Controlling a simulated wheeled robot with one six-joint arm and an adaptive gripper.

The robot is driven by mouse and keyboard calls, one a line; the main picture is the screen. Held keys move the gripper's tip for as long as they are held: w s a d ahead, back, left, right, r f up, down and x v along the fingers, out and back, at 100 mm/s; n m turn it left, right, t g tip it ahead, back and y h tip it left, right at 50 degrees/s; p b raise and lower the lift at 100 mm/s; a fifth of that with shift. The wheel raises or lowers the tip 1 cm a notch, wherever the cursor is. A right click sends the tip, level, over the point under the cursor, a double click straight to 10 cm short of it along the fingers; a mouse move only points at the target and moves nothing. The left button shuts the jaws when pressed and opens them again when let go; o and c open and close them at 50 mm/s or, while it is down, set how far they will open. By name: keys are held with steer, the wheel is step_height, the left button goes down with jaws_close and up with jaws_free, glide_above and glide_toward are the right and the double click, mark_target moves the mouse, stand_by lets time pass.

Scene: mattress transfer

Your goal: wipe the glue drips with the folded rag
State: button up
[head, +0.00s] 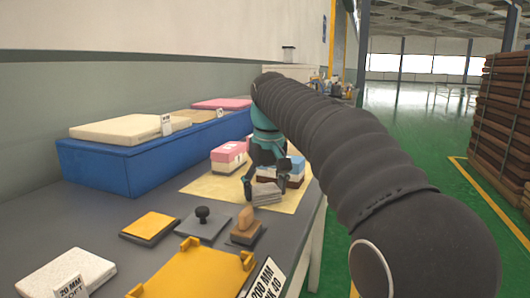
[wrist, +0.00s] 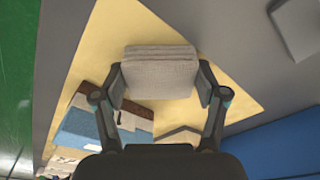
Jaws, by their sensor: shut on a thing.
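The folded rag (head: 266,195) is a grey-beige layered pad at the near part of the yellow sheet (head: 212,187). My gripper (head: 264,188) points down and is shut on the rag, one finger at each side. The wrist view shows the rag (wrist: 158,70) held flat between the fingertips, with the yellow sheet (wrist: 178,20) beneath. I cannot tell whether the rag touches the sheet. No glue drips can be made out; the rag and gripper hide part of the sheet.
Layered foam blocks with pink (head: 229,152) and blue (head: 295,182) parts stand on the sheet behind my gripper. A blue platform (head: 150,160) with foam slabs is at left. A stamp (head: 203,222), a brush-like block (head: 246,226) and a yellow tray (head: 195,276) lie nearer.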

steer(key=shift+w+d+r, duration=0.1)
steer(key=shift+w+r, duration=0.05)
steer(key=shift+w, duration=0.2)
steer(key=r, duration=0.2)
steer(key=shift+s+r, duration=0.2)
steer(key=shift+r, duration=2.7)
steer(key=shift+s, duration=0.1)
